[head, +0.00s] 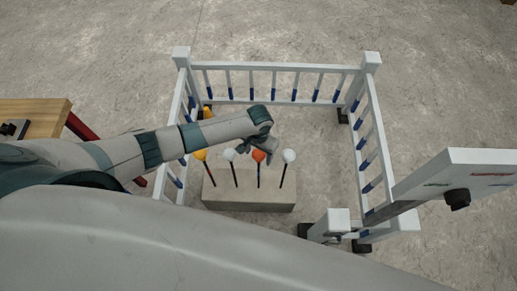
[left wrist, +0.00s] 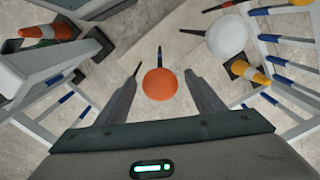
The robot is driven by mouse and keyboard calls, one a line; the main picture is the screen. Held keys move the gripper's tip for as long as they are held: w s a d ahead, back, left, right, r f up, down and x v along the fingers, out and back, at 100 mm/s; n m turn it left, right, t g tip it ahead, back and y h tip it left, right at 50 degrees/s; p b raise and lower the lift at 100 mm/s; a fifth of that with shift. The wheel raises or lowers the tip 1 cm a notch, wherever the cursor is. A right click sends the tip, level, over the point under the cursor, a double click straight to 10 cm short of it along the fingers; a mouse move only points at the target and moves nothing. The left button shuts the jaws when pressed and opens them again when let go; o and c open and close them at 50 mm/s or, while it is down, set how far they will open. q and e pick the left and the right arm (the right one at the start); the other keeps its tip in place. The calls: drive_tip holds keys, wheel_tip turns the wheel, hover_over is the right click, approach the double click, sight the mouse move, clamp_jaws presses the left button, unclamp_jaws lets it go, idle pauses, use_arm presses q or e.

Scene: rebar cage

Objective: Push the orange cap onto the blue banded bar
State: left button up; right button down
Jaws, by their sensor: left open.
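The orange cap (head: 259,156) is a round ball at the top of an upright bar (head: 259,178) on the pale block. In the left wrist view the orange cap (left wrist: 160,84) lies between my fingers, and a bar with a blue band (left wrist: 159,57) shows just beyond it. How far the cap sits on the bar cannot be told. My left gripper (head: 257,147) is over the cap, open, with a finger (left wrist: 118,102) on one side and a finger (left wrist: 205,97) on the other, gaps showing. My right gripper is not in view.
White caps (head: 229,155) (head: 289,156) and a yellow-orange cap (head: 200,155) stand on neighbouring bars. The block (head: 230,200) sits inside a white railing (head: 275,67) with blue-banded bars. A wooden table (head: 40,113) is at left.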

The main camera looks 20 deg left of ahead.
sight(259, 153)
use_arm(q)
drive_tip(key=shift+r, duration=0.15)
wheel_tip(259, 153, up, 17)
drive_tip(key=b, duration=0.1)
idle(0.4)
idle(1.0)
